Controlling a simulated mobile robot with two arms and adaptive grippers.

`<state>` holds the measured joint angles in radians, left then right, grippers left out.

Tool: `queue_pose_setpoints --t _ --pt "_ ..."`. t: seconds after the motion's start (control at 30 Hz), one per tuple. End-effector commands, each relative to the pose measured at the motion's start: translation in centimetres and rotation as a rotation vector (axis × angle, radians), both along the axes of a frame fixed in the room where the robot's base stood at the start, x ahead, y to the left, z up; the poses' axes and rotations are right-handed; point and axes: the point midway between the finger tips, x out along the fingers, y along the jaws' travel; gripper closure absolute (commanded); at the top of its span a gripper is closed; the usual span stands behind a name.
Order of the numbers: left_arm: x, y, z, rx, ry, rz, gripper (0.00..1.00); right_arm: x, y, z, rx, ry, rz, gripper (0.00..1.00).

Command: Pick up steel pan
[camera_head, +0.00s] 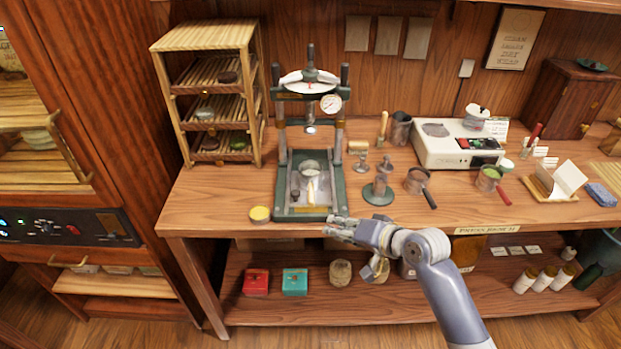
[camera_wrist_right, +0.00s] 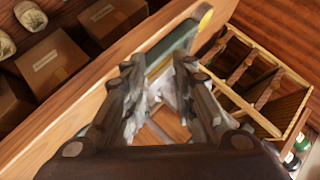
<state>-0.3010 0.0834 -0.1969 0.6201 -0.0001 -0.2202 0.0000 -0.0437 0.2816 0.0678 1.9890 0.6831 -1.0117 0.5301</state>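A small round steel pan (camera_head: 418,180) with a dark handle pointing to the front right sits on the bench, right of the green-based stand. A similar pan with green contents and a red handle (camera_head: 490,180) sits further right. My right gripper (camera_head: 333,227) is over the bench's front edge, in front of the press and left of the steel pan, clear of it. In the right wrist view the fingers of this gripper (camera_wrist_right: 158,80) are apart, with no held object visible. The steel pan is not seen in that view. My left gripper is not in view.
The green press (camera_head: 305,213) stands behind my right gripper, with a yellow tin (camera_head: 260,214) beside its base. A wooden rack (camera_head: 207,95) stands at left. A white scale (camera_head: 440,153) is behind the pans. The bench front right of the steel pan is fairly clear.

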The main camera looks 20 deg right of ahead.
Motion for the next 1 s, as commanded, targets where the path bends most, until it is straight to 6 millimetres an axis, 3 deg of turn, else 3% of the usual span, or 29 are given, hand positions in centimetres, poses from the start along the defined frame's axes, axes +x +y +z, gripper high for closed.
queue_pose_setpoints --t 0.03,0.1,0.23,0.53,1.0 --pt "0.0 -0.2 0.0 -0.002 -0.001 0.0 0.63 1.9 -0.9 1.6 0.062 -0.03 -0.035 0.75" --pt "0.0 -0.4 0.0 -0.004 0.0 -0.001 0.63 3.5 -1.7 3.1 0.138 -0.056 -0.072 0.75" --pt "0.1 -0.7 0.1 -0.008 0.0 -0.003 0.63 5.2 -2.3 4.4 0.209 -0.082 -0.107 0.75" --pt "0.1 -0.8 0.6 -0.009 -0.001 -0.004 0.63 8.7 -0.9 3.1 0.219 -0.085 -0.11 0.75" --pt "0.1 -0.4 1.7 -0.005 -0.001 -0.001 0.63 11.6 1.0 1.9 0.217 -0.083 -0.108 0.75"
